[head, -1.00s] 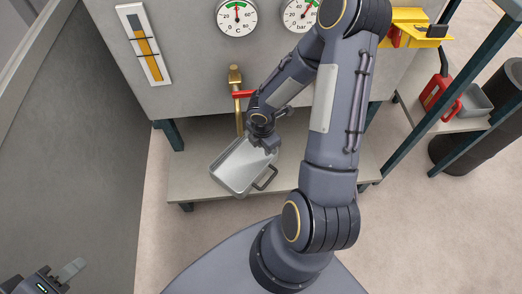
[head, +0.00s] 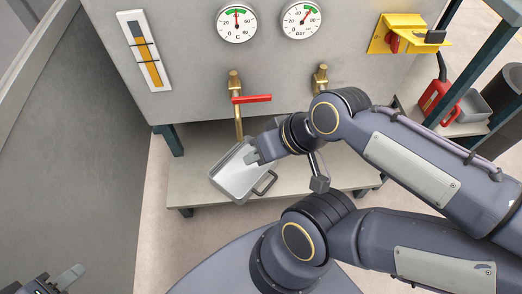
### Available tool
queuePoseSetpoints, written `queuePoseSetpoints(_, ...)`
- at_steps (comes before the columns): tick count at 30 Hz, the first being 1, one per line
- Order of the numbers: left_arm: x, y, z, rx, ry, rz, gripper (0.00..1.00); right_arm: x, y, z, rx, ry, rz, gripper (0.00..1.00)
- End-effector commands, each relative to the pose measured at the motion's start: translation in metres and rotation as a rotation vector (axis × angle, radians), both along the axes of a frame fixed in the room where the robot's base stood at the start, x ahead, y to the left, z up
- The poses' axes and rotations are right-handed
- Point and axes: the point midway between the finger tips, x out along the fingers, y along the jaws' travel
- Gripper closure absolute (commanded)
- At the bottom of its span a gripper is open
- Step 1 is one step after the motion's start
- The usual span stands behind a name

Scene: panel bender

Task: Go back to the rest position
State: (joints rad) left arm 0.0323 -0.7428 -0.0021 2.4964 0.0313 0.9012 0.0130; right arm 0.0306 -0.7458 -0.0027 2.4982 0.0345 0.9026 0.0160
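My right gripper (head: 289,168) is open, its two fingers spread apart, in front of the metal tray (head: 229,182) as seen from the head. One finger overlaps the tray's upper right edge in the picture. I cannot tell whether they touch. The tray lies on the low shelf under the left brass tap and looks empty where visible. My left gripper (head: 69,274) is at the bottom left corner, mostly cut off; one finger shows, and its opening cannot be judged.
The left tap (head: 236,82) has a red lever (head: 252,99) lying sideways; a second tap (head: 320,76) is to its right. A yellow bracket with a red knob (head: 393,42) is upper right. A red can (head: 436,97) stands on the right shelf. A grey wall (head: 75,160) bounds the left.

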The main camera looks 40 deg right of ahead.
Motion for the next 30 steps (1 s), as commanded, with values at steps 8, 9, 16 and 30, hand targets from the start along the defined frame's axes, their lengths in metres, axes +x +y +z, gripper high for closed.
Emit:
queuePoseSetpoints(8,0.000,0.000,0.011,0.000,0.000,0.000,0.64,0.001,-0.001,0.011,-0.004,0.000,0.001,0.75)
queuePoseSetpoints(9,0.000,0.000,0.018,0.000,0.000,0.000,0.64,0.001,-0.001,0.018,-0.004,0.000,0.001,0.75)
queuePoseSetpoints(16,0.000,0.000,0.093,0.000,0.000,0.000,0.64,0.001,-0.001,0.093,-0.005,-0.001,0.002,0.75)
queuePoseSetpoints(30,0.000,0.000,0.285,0.000,0.000,0.000,0.64,0.001,-0.001,0.285,-0.005,-0.001,0.001,0.75)
